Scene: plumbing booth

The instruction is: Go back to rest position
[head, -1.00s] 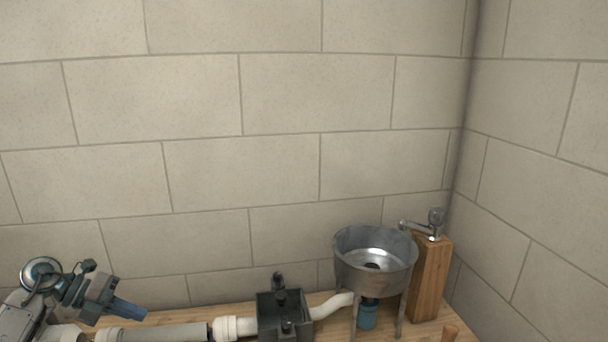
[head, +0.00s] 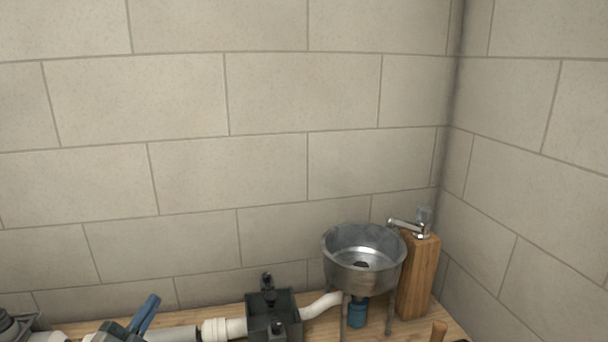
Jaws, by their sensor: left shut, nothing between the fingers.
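My right gripper is not in view.
A metal basin (head: 338,268) on legs stands at the right of the wooden bench (head: 232,309). Beside it a tap (head: 410,228) sits on a wooden post (head: 421,278). Block walls (head: 270,90) close the back and right.

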